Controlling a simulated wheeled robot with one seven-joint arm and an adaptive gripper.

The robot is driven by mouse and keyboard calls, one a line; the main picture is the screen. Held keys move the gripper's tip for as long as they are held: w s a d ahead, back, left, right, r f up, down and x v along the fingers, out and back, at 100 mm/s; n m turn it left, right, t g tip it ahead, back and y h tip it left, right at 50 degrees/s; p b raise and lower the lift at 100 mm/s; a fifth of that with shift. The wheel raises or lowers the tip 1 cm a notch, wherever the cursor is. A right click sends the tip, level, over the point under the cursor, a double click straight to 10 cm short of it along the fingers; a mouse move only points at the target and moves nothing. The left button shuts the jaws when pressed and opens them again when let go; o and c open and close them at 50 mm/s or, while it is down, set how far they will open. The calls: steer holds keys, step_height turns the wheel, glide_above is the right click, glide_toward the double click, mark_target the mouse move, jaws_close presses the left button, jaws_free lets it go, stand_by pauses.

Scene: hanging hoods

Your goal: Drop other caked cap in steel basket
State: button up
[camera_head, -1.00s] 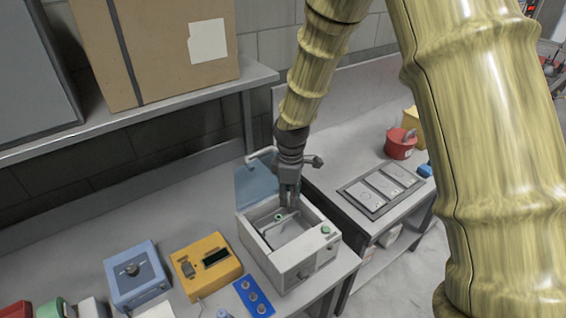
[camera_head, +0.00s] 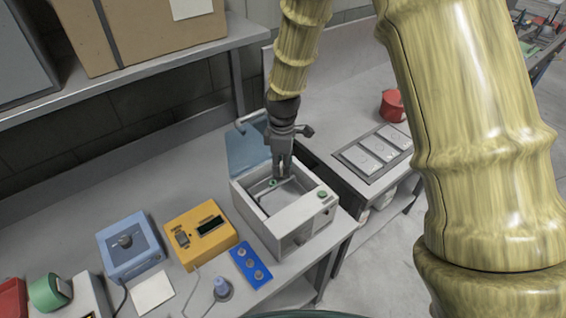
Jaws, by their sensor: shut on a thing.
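A white box-shaped bath (camera_head: 290,232) stands on the bench with its blue lid (camera_head: 246,148) open at the back. A thin-walled basket (camera_head: 262,207) sits in its opening, with a small green-ringed round thing (camera_head: 272,183) at its back edge. My gripper (camera_head: 281,174) points down over the back of the opening, shut on a small pale thing between the fingertips. This is probably a caked cap, but it is too small and covered to make out. I cannot tell whether it touches the basket. The basket's floor is partly hidden.
A blue strip with several round spots (camera_head: 250,264), a yellow meter (camera_head: 200,234) and a blue device (camera_head: 130,249) stand left of the bath. A panelled plate (camera_head: 372,152) and a red pot (camera_head: 393,106) are on the right bench. A shelf (camera_head: 130,88) overhangs the back left.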

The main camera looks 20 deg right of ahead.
steer(key=shift+s+r, duration=0.25)
steer(key=shift+s, duration=0.35)
steer(key=o, duration=0.7)
steer(key=shift+w+f, duration=0.25)
steer(key=shift+w, duration=0.15)
steer(key=shift+o, duration=0.6)
steer(key=shift+s+r, duration=0.2)
steer(key=shift+s, duration=0.05)
steer(key=shift+w+r, duration=0.2)
steer(key=shift+r, duration=0.15)
step_height(320, 180, up, 11)
steer(key=shift+s, duration=0.2)
steer(key=shift+r, duration=0.15)
